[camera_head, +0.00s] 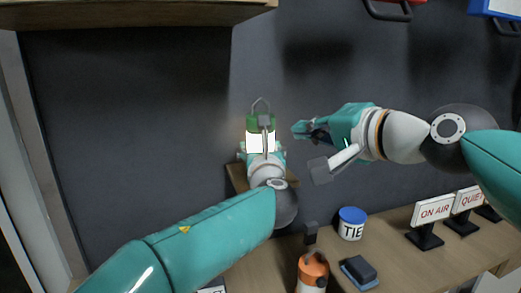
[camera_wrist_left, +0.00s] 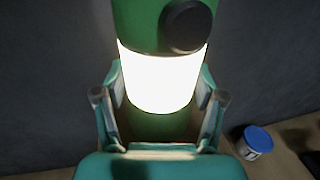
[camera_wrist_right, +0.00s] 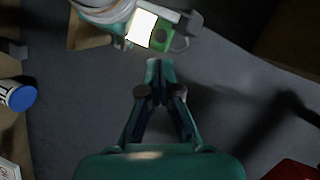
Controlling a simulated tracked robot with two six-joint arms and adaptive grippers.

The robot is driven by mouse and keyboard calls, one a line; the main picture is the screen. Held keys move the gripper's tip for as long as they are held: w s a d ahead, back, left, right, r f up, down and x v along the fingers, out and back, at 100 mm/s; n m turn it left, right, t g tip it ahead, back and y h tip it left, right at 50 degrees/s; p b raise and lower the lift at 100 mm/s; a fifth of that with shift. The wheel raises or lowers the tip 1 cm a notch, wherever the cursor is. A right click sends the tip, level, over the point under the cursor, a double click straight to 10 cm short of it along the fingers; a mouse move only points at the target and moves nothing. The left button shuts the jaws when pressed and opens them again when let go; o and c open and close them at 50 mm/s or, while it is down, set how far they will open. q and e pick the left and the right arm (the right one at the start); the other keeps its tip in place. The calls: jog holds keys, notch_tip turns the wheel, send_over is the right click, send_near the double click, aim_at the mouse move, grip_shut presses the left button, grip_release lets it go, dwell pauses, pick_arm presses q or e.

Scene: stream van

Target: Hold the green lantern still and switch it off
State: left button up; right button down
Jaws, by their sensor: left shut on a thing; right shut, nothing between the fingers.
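The green lantern (camera_head: 260,126) stands upright in the middle of the head view, its white band glowing brightly. A dark round knob (camera_wrist_left: 187,26) sits on its green upper part in the left wrist view. My left gripper (camera_wrist_left: 160,105) is shut around the lantern's lower part, a finger on each side. In the head view my left wrist hides the lantern's base. My right gripper (camera_head: 298,130) is shut and empty, to the right of the lantern and apart from it. In the right wrist view its closed fingertips (camera_wrist_right: 153,66) point toward the lantern (camera_wrist_right: 152,30).
A wooden bracket or shelf (camera_head: 236,177) shows behind my left wrist. The counter below holds a blue-lidded tub (camera_head: 351,223), an orange lantern (camera_head: 312,271), a dark block (camera_head: 360,270) and several signs (camera_head: 433,209). A shelf (camera_head: 130,12) hangs at top left.

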dwell(0.5)
jog(key=s+a+f+m+g+y, duration=0.2)
jog(key=s+a+m+g+y, duration=0.2)
jog(key=s+a+g+y, duration=0.4)
jog(key=w+d+m+t+y, duration=0.2)
jog(key=w+d+m+t, duration=0.3)
jog(key=w+d+m, duration=0.15)
jog(key=w+a, duration=0.3)
jog(key=w, duration=0.5)
jog(key=shift+a+f+m, duration=0.15)
jog(key=shift+f+m, duration=0.2)
